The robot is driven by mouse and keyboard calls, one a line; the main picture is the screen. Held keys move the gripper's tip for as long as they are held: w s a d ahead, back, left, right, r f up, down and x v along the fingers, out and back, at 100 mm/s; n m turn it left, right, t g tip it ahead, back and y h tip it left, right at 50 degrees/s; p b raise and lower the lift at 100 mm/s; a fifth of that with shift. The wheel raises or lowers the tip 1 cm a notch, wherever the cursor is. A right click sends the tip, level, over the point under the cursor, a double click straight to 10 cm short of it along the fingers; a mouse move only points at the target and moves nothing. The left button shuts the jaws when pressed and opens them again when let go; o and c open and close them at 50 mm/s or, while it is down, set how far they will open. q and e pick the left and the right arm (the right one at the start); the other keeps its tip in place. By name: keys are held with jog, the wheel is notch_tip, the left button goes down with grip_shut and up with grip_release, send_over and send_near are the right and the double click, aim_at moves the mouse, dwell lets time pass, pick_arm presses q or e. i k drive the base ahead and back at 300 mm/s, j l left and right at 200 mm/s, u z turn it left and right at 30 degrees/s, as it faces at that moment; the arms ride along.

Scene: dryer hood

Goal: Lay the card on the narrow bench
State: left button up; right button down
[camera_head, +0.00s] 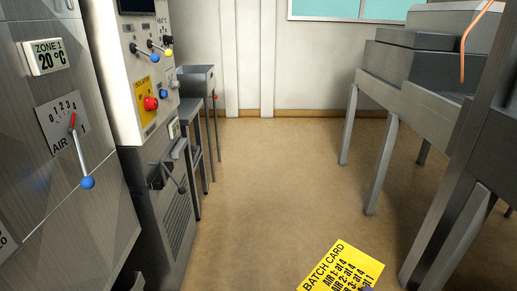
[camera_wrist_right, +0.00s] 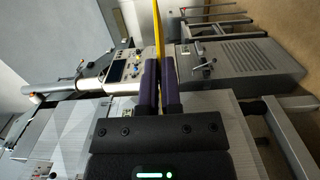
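The yellow batch card (camera_head: 345,268) with black print is at the bottom of the head view, over the floor. In the right wrist view the card (camera_wrist_right: 157,25) shows edge-on as a thin yellow strip between the dark fingers. My right gripper (camera_wrist_right: 160,85) is shut on it. In the head view only a small bit of that gripper shows at the card's lower edge. A narrow grey bench (camera_head: 178,149) on thin legs stands on the left, beside the control cabinet. My left gripper is not in view.
A grey machine panel with a blue-knobbed air lever (camera_head: 87,182) is close on the left. The control cabinet (camera_head: 125,80) has levers and a red button. A grey box-like stand (camera_head: 197,74) is farther back. Grey machinery on legs (camera_head: 420,95) lines the right. The floor between is clear.

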aim_at(187, 107)
jog(key=i+u, duration=0.1)
jog(key=i, duration=0.35)
jog(key=i+l+u, duration=0.1)
jog(key=i, duration=0.4)
jog(key=i+l+u, duration=0.1)
jog(key=i, duration=0.35)
jog(key=i+l+u, duration=0.1)
jog(key=i, duration=0.4)
jog(key=i+l+u, duration=0.1)
jog(key=i+l, duration=0.15)
jog(key=i, duration=0.2)
jog(key=i+l+u, duration=0.2)
jog(key=i+u, duration=0.2)
jog(key=i+l+u, duration=0.25)
jog(key=u, duration=0.15)
jog(key=i+l+u, duration=0.45)
jog(key=l+u, duration=0.3)
jog(key=i+l+u, duration=0.15)
jog(key=l+u, duration=0.65)
jog(key=l, duration=0.15)
jog(key=l+u, duration=0.2)
jog(key=l, duration=0.45)
